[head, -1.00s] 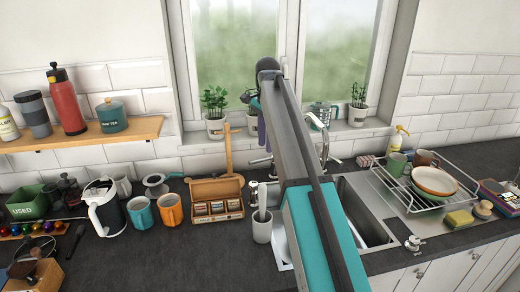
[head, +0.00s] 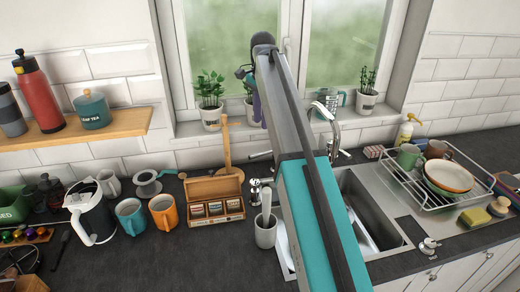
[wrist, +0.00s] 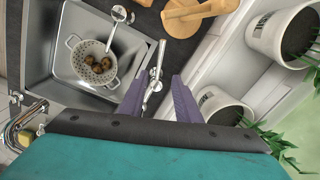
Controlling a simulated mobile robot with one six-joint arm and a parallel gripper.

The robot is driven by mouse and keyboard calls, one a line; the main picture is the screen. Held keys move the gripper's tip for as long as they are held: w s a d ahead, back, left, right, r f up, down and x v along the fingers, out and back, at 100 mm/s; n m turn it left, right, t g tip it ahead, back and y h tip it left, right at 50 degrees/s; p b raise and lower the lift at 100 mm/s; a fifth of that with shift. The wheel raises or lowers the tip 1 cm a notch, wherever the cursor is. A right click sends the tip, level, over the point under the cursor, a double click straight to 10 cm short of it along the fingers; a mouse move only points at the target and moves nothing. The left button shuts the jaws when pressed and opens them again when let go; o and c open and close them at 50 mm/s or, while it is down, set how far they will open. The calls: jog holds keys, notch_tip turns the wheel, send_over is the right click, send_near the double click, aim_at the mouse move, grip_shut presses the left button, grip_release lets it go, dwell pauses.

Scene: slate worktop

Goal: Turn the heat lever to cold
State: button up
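The chrome tap (head: 330,112) rises behind the sink, with a slim side lever (head: 262,155) at its left. In the wrist view a chrome lever (wrist: 157,62) points down between my two purple fingers; I cannot tell which setting it stands at. My gripper (wrist: 156,100) is open, with a finger on each side of the lever and no clear contact. In the head view my gripper (head: 256,105) hangs above the lever, mostly hidden behind my arm.
A colander (wrist: 92,62) with brown items sits in the sink (wrist: 68,30). Potted plants (wrist: 285,35) stand on the windowsill.

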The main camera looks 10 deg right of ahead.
aim_at(265, 154)
jog(key=shift+f, duration=0.2)
jog(key=shift+w+f+p, duration=0.1)
jog(key=shift+f+p, duration=1.85)
jog(key=shift+f, duration=4.75)
jog(key=shift+c, duration=0.3)
grip_shut()
